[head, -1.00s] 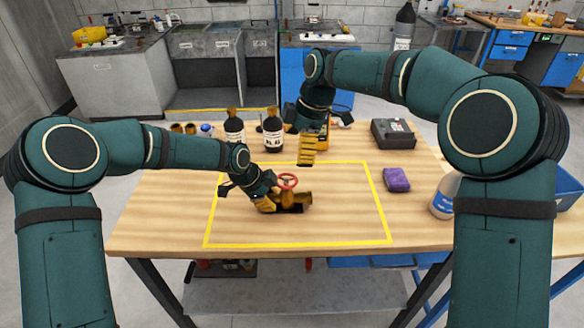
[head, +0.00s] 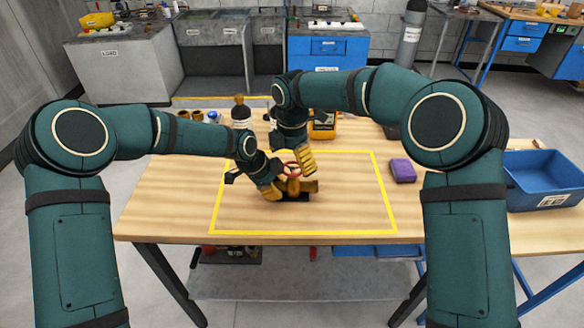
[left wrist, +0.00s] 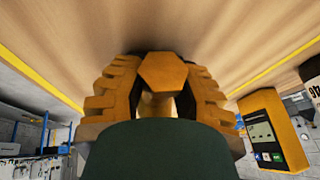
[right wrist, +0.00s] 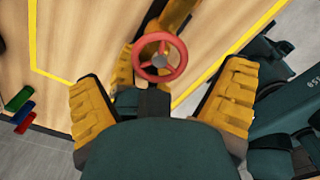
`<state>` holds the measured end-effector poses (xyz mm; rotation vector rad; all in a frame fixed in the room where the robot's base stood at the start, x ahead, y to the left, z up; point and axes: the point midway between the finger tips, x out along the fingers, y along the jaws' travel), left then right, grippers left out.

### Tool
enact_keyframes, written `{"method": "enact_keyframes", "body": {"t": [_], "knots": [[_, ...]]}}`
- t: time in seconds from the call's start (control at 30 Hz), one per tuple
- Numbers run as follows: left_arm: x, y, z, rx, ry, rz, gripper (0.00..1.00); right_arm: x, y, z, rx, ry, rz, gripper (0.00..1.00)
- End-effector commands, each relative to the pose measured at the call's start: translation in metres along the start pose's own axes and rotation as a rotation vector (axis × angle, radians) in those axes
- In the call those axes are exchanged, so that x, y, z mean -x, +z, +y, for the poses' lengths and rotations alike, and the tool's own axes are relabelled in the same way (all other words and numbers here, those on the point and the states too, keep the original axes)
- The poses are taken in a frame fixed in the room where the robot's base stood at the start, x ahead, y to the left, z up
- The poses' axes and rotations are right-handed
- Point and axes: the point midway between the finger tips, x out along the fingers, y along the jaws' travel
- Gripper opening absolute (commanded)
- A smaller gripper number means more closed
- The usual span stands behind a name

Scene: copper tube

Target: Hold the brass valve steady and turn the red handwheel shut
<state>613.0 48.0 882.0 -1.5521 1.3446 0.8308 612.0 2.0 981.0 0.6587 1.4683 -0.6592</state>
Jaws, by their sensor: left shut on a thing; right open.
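The brass valve (head: 309,187) lies on the table inside the yellow outline, with its red handwheel (right wrist: 160,57) facing up. My left gripper (head: 274,191) is shut on the valve's left end; in the left wrist view the hexagonal brass end (left wrist: 163,74) sits between its fingers. My right gripper (right wrist: 160,105) is open above the valve. In the right wrist view the handwheel shows between and beyond its two yellow fingers, and I see no finger touching it. In the head view the right gripper partly hides the handwheel.
A purple block (head: 402,170) lies just right of the yellow outline (head: 386,200). A yellow meter (head: 322,126) and a dark bottle (head: 241,113) stand behind the grippers. A blue bin (head: 548,180) is at the far right. The table's front is clear.

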Motion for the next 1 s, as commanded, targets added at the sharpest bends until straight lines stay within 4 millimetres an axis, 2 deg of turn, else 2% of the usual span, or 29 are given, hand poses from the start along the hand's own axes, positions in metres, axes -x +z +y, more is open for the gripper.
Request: {"method": "enact_keyframes", "body": {"t": [0.1, 0.2, 0.57, 0.6, 0.67, 0.7, 0.77, 0.8, 1.0], "knots": [[0.0, 0.0, 0.0, 0.0, -0.001, 0.0, 0.0, -0.016, 0.0, 0.0, -0.001, -0.003, 0.001, 0.96], [0.0, 0.0, 0.0, 0.0, -0.001, 0.0, 0.0, -0.024, 0.001, 0.0, -0.002, -0.001, 0.0, 0.96], [0.0, 0.0, -0.001, 0.0, -0.001, 0.0, 0.0, -0.029, 0.001, 0.0, -0.001, 0.0, 0.0, 0.96], [0.0, 0.0, -0.001, 0.0, -0.001, 0.0, 0.0, -0.029, 0.001, 0.0, -0.001, 0.0, 0.0, 0.9], [0.0, 0.0, -0.001, 0.0, -0.001, 0.0, 0.0, -0.029, 0.0, 0.0, -0.001, 0.0, 0.0, 0.69], [0.0, 0.0, -0.001, 0.0, -0.001, 0.0, 0.0, -0.029, 0.0, 0.0, -0.001, 0.0, 0.0, 0.55], [0.0, 0.0, -0.001, 0.0, -0.001, 0.0, 0.0, -0.029, 0.0, 0.0, -0.001, 0.0, 0.0, 0.34], [0.0, 0.0, -0.001, 0.0, -0.001, 0.0, 0.0, -0.029, 0.0, 0.0, -0.001, 0.0, 0.0, 0.26], [0.0, 0.0, -0.001, 0.0, -0.001, 0.0, 0.0, -0.028, 0.0, 0.0, -0.008, 0.0, 0.0, 0.26]]}}
